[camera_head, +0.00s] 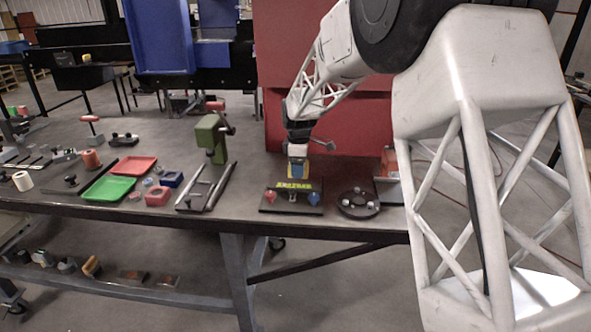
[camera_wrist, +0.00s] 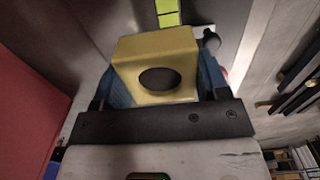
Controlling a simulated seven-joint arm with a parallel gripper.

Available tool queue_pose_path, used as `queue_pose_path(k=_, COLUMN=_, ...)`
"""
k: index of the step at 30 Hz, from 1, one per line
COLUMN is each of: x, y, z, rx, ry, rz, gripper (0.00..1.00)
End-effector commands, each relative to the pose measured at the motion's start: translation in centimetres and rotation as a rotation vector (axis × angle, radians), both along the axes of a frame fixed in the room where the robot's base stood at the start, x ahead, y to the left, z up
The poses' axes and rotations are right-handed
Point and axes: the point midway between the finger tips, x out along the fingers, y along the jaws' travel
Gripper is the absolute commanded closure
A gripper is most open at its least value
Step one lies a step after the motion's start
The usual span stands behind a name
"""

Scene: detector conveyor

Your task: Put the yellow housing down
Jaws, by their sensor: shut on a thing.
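The yellow housing (camera_wrist: 155,52) is a block with a round dark hole in its face. In the wrist view it sits between the blue fingers of my gripper (camera_wrist: 161,78), which is shut on it. In the head view my gripper (camera_head: 298,163) points down over the back of a dark board (camera_head: 290,209) on the bench. That board has a yellow-green strip (camera_head: 293,185), a red knob (camera_head: 270,197) and a blue knob (camera_head: 314,198). The housing is small and mostly covered there; I cannot tell whether it touches the bench.
A round dark fixture (camera_head: 358,203) stands right of the board. A green press (camera_head: 211,136) with metal rails is to the left. Red (camera_head: 133,165) and green (camera_head: 108,189) trays lie further left. A red panel (camera_head: 330,112) rises behind.

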Motion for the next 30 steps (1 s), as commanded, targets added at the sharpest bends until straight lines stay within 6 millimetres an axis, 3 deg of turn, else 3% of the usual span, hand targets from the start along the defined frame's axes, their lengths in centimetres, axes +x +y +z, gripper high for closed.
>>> queue_pose_path(k=12, x=4.2, y=1.3, z=-0.4, rx=0.000, ry=-0.001, rz=0.000, gripper=0.67)
queue_pose_path(k=25, x=4.5, y=1.4, z=-0.4, rx=0.000, ry=-0.001, rz=0.000, gripper=0.67)
queue_pose_path(k=30, x=4.5, y=1.4, z=-1.3, rx=0.000, ry=0.001, rz=0.000, gripper=0.67)
